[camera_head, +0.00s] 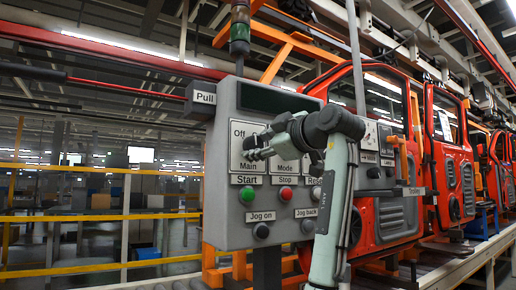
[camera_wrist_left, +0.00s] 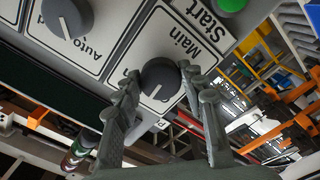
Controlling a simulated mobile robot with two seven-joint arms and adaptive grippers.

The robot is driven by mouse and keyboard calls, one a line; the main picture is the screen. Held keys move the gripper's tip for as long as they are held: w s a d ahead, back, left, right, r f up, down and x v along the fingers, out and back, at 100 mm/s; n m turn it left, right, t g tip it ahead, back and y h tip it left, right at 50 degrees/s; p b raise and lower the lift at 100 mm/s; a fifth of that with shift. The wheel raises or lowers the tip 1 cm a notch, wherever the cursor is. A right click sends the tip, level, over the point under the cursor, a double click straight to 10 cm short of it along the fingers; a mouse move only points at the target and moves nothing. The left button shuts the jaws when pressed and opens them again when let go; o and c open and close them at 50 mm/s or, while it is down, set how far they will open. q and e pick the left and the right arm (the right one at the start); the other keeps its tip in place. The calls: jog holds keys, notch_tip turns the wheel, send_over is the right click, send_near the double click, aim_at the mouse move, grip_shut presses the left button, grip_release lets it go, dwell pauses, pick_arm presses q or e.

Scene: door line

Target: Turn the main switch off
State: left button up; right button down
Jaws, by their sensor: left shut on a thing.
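The main switch is a dark round knob (camera_wrist_left: 160,80) with a white pointer line, on a white plate marked "Main" on the grey control panel (camera_head: 230,225). In the left wrist view the line points down and slightly left; the position labels beside it are partly hidden by the fingers. My left gripper (camera_head: 252,148) reaches the panel from the right in the head view and covers most of this knob there. In the wrist view its two fingers stand on either side of the knob, shut on it. My right gripper is not in view.
The mode knob (camera_wrist_left: 67,18) sits beside the main switch. A "Pull" box (camera_head: 202,97) juts out left. Red car doors (camera_head: 395,215) hang behind my arm.

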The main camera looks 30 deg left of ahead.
pick_arm(q)
jog(key=n, duration=0.4)
jog(key=shift+n, duration=2.1)
jog(key=o, duration=1.1)
jog(key=shift+r, duration=0.1)
jog(key=shift+o, duration=0.2)
jog(key=shift+d, duration=0.1)
jog(key=v, duration=1.2)
